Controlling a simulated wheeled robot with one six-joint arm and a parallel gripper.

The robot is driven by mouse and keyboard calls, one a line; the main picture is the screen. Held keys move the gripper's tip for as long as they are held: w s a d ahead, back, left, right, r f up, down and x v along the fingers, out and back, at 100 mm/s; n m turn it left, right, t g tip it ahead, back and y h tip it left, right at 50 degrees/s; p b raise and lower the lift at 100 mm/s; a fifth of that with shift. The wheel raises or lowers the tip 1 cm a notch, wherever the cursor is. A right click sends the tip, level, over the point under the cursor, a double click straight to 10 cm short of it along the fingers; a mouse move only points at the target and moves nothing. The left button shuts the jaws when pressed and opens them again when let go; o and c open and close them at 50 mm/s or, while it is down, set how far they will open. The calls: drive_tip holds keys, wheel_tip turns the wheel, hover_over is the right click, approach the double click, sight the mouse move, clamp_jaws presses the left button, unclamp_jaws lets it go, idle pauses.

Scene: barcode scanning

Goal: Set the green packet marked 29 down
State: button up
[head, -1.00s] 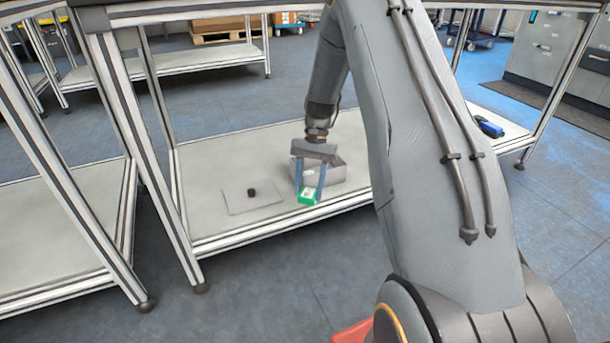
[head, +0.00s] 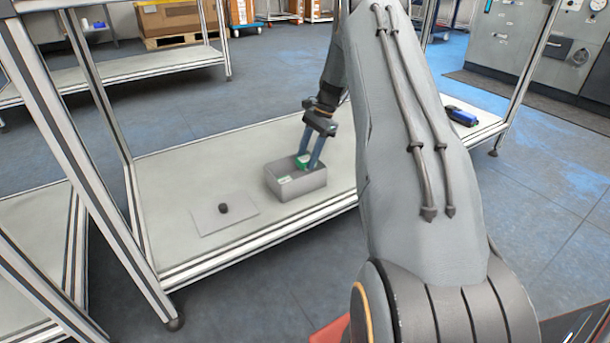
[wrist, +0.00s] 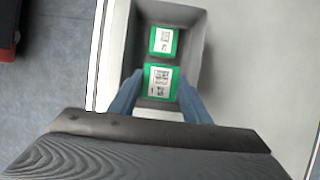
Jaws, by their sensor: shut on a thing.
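My gripper (head: 308,164) reaches down into the grey box (head: 304,186) on the shelf. Its blue fingers are shut on a green packet (head: 302,160) with a white label, which also shows between the fingers in the wrist view (wrist: 159,83). The packet is inside the box outline, near the rim in the head view; whether it touches the box floor is unclear. A second green packet (wrist: 163,41) lies in the box at the far end in the wrist view. The number on the held packet is too small to read.
A thin grey plate (head: 212,219) with a small black knob (head: 223,208) lies left of the box. A blue and black device (head: 461,116) lies at the shelf's far right. Shelf posts (head: 105,145) stand at the left. Bare shelf lies behind the box.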

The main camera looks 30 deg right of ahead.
drive_tip(key=shift+f+b, duration=1.3)
drive_tip(key=shift+f, duration=1.55)
drive_tip(key=shift+f, duration=0.15)
drive_tip(key=o, duration=1.1)
drive_tip(key=shift+o, duration=0.2)
drive_tip(key=p+v, duration=0.5)
drive_tip(key=v, duration=0.7)
drive_tip(key=shift+p, duration=0.4)
drive_tip(key=shift+s, duration=0.1)
